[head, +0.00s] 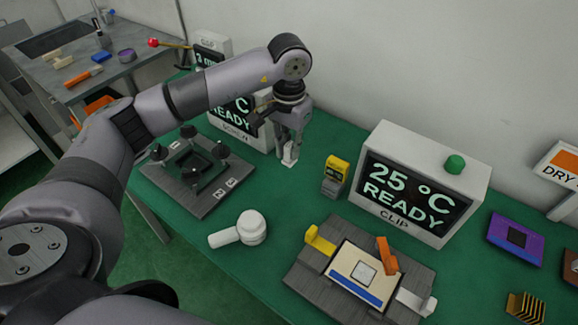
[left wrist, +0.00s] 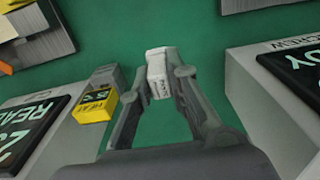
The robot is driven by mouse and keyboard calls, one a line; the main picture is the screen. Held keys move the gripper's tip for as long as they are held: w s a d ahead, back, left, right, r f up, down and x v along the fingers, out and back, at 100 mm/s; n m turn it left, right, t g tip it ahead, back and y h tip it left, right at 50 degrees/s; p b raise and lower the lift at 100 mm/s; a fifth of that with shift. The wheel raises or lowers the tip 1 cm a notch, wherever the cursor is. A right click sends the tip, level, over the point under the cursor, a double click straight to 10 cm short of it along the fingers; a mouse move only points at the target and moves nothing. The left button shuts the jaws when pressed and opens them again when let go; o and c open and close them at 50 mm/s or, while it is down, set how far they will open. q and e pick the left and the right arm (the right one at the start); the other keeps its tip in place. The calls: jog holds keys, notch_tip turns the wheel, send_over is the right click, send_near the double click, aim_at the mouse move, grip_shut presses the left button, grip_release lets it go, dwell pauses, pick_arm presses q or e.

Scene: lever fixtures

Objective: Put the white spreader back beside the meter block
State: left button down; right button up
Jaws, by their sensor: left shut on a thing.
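The white spreader (head: 290,157) is a small white block held between the fingertips of my left gripper (head: 291,135). In the left wrist view the spreader (left wrist: 157,68) sits between the two fingers of the gripper (left wrist: 166,78), with dark lettering on it. It is at or just above the green table; I cannot tell whether it touches. A small yellow and grey block with a display, which looks like the meter block (head: 335,176), stands to the right of the spreader, apart from it. This block (left wrist: 97,97) is left of the gripper in the left wrist view. My right gripper is out of view.
A "25 °C READY" clip unit (head: 420,185) stands right of the meter block. Another READY unit (head: 240,125) is partly behind my arm. A clip fixture (head: 360,275), a posted plate (head: 187,175) and a white round-headed tool (head: 245,230) lie in front. Green table (head: 285,205) is bare between them.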

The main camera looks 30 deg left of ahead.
pick_arm(q)
notch_tip(320, 180, down, 4)
jog(key=shift+r, duration=0.2)
notch_tip(320, 180, down, 4)
jog(key=shift+f+p, duration=0.2)
jog(key=shift+p, duration=0.25)
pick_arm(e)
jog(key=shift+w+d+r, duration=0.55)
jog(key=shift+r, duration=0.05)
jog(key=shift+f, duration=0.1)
pick_arm(q)
jog(key=shift+f+b, duration=0.2)
jog(key=shift+b, duration=0.1)
jog(key=c, duration=1.5)
grip_release()
jog(key=shift+r, duration=0.1)
jog(key=shift+c, duration=0.2)
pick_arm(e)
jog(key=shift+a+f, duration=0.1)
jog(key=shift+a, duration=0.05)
pick_arm(q)
jog(key=shift+r, duration=0.1)
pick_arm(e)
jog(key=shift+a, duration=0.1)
